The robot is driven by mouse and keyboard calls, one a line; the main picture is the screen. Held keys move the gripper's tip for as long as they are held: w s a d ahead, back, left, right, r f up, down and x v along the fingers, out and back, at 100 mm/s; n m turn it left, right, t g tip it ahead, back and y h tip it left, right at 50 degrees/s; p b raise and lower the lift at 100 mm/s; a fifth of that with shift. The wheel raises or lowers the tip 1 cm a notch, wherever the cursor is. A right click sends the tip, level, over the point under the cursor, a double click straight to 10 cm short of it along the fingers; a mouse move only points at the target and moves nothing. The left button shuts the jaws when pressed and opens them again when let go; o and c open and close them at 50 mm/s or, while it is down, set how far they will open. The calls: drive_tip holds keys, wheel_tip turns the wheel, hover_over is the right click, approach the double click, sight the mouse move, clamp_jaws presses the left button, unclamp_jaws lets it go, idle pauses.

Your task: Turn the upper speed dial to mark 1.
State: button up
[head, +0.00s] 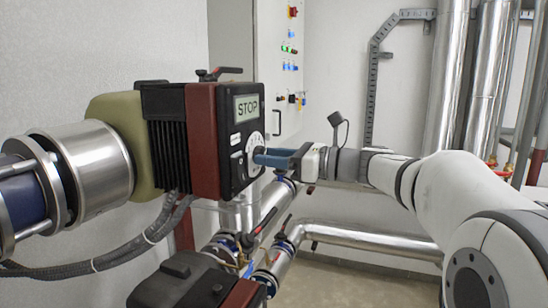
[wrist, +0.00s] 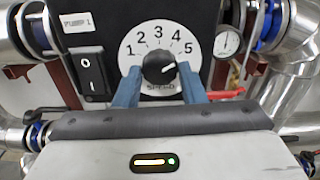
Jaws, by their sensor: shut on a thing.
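The upper speed dial is a black knob (wrist: 159,68) on a round white scale marked 1 to 5, on the front of the upper pump box (head: 232,135). In the wrist view its white pointer points right and slightly up, towards 5. The box carries a PUMP 1 label, and its display (head: 247,108) reads STOP. My gripper (wrist: 159,72) has one blue finger on each side of the knob and is shut on it. In the head view my gripper (head: 262,157) reaches the dial from the right and hides part of it.
A black rocker switch (wrist: 91,72) is left of the dial, and a small gauge (wrist: 228,42) is to its right. A second dark pump box (head: 180,282) stands below. Steel pipes (head: 350,238) run below and behind my arm. A control cabinet (head: 270,45) is at the back.

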drive_tip(key=c, duration=0.3)
drive_tip(key=shift+f+n+b, duration=0.15)
drive_tip(key=shift+n+b, duration=0.15)
drive_tip(key=shift+b, duration=0.15)
drive_tip(key=n+b, duration=2)
drive_tip(key=n, duration=0.3)
drive_tip(key=shift+n, duration=0.3)
drive_tip(key=o, duration=1)
drive_tip(key=shift+r, duration=0.2)
